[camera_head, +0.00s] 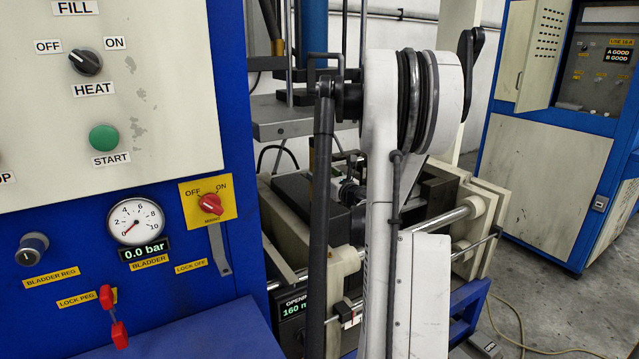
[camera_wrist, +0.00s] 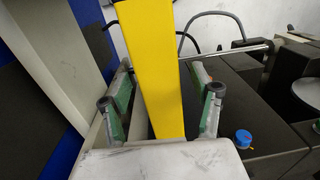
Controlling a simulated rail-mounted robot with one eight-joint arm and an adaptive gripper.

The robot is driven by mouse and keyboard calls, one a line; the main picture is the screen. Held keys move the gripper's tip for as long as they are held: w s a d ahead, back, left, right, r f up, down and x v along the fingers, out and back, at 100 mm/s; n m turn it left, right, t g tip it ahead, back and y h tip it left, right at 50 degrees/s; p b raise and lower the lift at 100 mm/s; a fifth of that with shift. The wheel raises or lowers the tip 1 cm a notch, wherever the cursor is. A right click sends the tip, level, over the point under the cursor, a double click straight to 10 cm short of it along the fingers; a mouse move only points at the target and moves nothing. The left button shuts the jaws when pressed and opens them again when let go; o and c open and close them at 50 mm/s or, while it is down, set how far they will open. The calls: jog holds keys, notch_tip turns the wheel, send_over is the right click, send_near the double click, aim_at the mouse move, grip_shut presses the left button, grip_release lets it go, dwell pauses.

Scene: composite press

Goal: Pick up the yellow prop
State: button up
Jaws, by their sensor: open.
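The yellow prop (camera_wrist: 150,60) is a broad, flat-sided yellow bar in the wrist view. My gripper (camera_wrist: 162,92) is open, with one green-and-grey finger on each side of the prop. A gap shows between the prop and each finger, so neither appears to touch it. In the head view my own arm covers the middle, and I cannot make out the gripper or the prop clearly there.
A blue control cabinet (camera_head: 240,110) stands close on the left. The press (camera_head: 440,205), with rails and dark blocks, lies behind my arm. In the wrist view a blue-capped part (camera_wrist: 243,137) sits on dark blocks at right. Another cabinet (camera_head: 545,170) stands far right, with open floor before it.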

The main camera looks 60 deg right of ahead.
jog(key=x, duration=0.2)
jog(key=shift+w+d, duration=0.15)
jog(key=shift+w, duration=0.2)
grip_shut()
